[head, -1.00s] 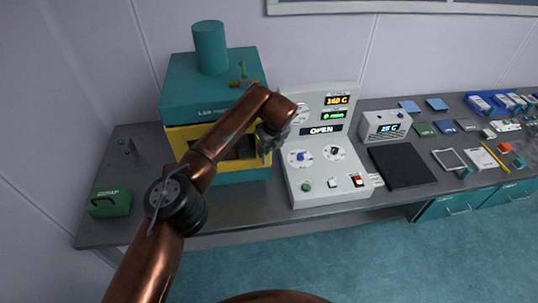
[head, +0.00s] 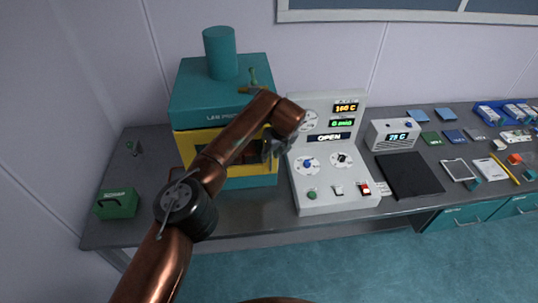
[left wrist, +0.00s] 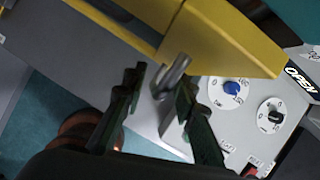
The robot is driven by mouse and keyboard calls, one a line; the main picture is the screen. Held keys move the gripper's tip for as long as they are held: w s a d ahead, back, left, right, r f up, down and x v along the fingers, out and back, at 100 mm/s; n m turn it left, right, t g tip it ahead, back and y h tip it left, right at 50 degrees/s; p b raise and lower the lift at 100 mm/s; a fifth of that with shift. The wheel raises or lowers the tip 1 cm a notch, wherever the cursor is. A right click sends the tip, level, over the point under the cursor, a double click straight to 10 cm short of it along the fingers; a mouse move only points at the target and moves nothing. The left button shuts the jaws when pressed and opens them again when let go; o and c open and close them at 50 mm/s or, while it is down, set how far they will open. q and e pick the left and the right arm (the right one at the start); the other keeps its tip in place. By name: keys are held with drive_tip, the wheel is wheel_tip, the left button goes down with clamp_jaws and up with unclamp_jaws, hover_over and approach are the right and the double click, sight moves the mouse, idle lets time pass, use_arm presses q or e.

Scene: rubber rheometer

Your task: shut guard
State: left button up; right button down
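The press (head: 190,95) is a teal machine with a yellow-framed guard (head: 190,147) at its front. The yellow guard frame crosses the top of the left wrist view (left wrist: 225,42). A short grey metal handle (left wrist: 176,70) stands out below it. My left gripper (head: 276,146) is at the right part of the guard front, and my arm hides much of the guard. In the left wrist view the fingers (left wrist: 161,85) are apart, with the handle between or just beyond their tips. Contact is unclear. My right gripper is not in view.
The control panel (head: 310,205), whose display reads OPEN, stands close to the right of my left gripper. A green box (head: 117,205) sits at the bench's left end. A black mat (head: 412,178) and a small temperature unit (head: 393,135) lie further right.

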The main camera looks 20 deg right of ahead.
use_arm(q)
drive_tip(key=shift+r, duration=0.1)
drive_tip(key=v, duration=1.2)
